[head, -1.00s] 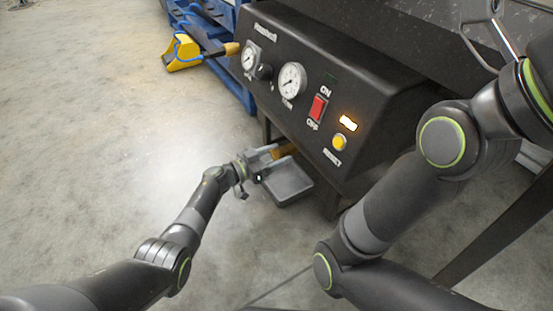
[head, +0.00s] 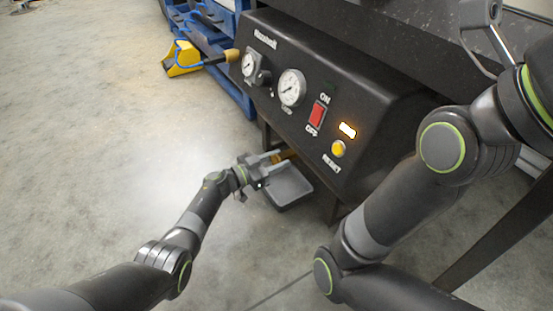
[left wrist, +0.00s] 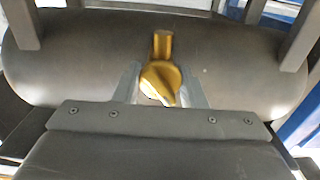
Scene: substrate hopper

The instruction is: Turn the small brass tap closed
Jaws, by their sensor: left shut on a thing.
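The small brass tap (left wrist: 160,76) sits at the middle of the left wrist view, in front of a rounded grey tank (left wrist: 230,62). Its knob lies between the two fingers of my left gripper (left wrist: 160,88), which is shut on it. In the head view the left gripper (head: 274,158) is under the black control panel, and a bit of brass (head: 285,154) shows at its fingertips. The exact angle of the tap's handle is hard to tell. My right arm comes in from the right; its gripper is out of the picture.
A grey tray (head: 289,188) is just below the left gripper. The black control panel (head: 370,110) with gauges, a red switch (head: 316,116) and a yellow button (head: 338,149) is above it.

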